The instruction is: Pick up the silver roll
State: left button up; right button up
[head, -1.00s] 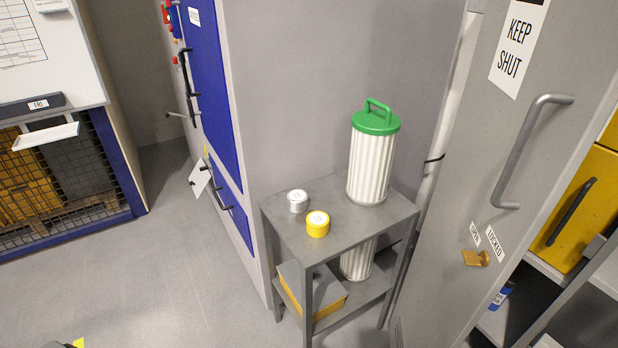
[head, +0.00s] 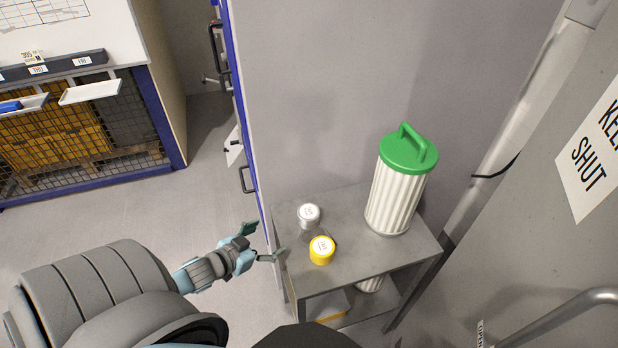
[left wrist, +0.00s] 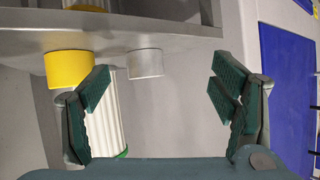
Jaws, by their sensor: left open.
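The silver roll (head: 308,215) stands upright on the top of the grey shelf stand (head: 345,265), near its left back edge. It also shows in the left wrist view (left wrist: 145,63), where the picture is upside down. My left gripper (head: 265,243) is open and empty at the left edge of the stand, to the left of the roll and apart from it. In the left wrist view the roll appears beyond the fingertips, between the two open fingers (left wrist: 160,85). A yellow roll (head: 322,251) stands just in front of the silver one. My right gripper is not in view.
A white pleated filter with a green handled lid (head: 401,180) stands at the right back of the stand. A second filter (head: 370,284) is on the lower shelf. A grey wall rises behind. A grey door (head: 560,260) is at right. Open floor lies left.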

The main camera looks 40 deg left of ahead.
pick_arm(q)
notch_tip(320, 180, up, 4)
jog(key=w+d+t, duration=0.1)
jog(key=w+d, duration=0.1)
jog(key=h+b, duration=0.1)
jog(key=b, duration=0.9)
send_near(307, 213)
jog(key=w+f, duration=0.2)
jog(key=shift+w+d+f, duration=0.1)
jog(key=shift+w+f, duration=0.25)
jog(key=b+x, duration=0.1)
jog(key=x, duration=0.1)
jog(key=b+x, duration=0.2)
jog(key=x, duration=0.1)
jog(key=r+b+x, duration=0.1)
jog(key=x, duration=0.1)
jog(key=shift+w+f+b, duration=0.1)
jog(key=shift+w+b, duration=0.2)
jog(key=shift+w, duration=0.45)
jog(key=shift+c, duration=0.4)
jog(key=shift+s, duration=0.1)
jog(key=c, duration=1.3)
